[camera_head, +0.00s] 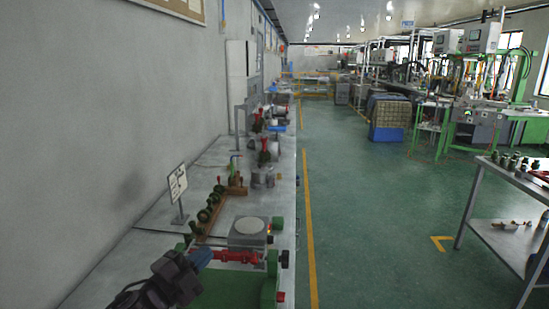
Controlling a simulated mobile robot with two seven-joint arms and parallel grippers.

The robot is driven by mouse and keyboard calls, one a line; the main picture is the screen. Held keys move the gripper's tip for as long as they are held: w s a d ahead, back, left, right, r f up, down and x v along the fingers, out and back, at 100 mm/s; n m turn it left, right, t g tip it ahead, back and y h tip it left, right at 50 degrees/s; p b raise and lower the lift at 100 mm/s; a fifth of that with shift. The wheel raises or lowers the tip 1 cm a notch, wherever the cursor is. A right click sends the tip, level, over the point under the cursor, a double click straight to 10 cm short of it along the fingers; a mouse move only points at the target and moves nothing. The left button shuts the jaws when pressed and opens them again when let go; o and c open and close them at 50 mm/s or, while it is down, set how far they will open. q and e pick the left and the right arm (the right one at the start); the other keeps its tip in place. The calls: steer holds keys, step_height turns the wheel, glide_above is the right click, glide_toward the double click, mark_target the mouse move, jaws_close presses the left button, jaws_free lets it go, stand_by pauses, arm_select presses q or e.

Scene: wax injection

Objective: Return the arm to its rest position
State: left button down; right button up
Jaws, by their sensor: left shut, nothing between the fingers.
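My left gripper (187,268) shows at the bottom left, dark and small, over the near end of the long wall bench (120,262). It is shut, and I see nothing held in it. A small blue part shows at its upper right end. The gripper is close to a green and red machine (236,257) in the picture; whether they touch I cannot tell. My right gripper is not in view.
A metal table (515,240) stands at the right. The green floor (365,220) between is clear.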

arm_select(q)
steer(key=s+a+f+n+y, duration=0.4)
steer(key=f+n, duration=0.3)
steer(key=s+a+f+n+y, duration=0.35)
steer(key=f+n, duration=0.25)
steer(key=f, duration=0.2)
steer(key=s+a+f+n+g+y, duration=0.2)
steer(key=s+f, duration=0.4)
steer(key=s, duration=0.3)
steer(key=s+a+f+n+g+y, duration=0.2)
steer(key=s+a+f+n, duration=0.1)
steer(key=s+f, duration=0.4)
steer(key=shift+s+f+n, duration=0.25)
steer(key=shift+s+n, duration=0.45)
steer(key=shift+s, duration=0.2)
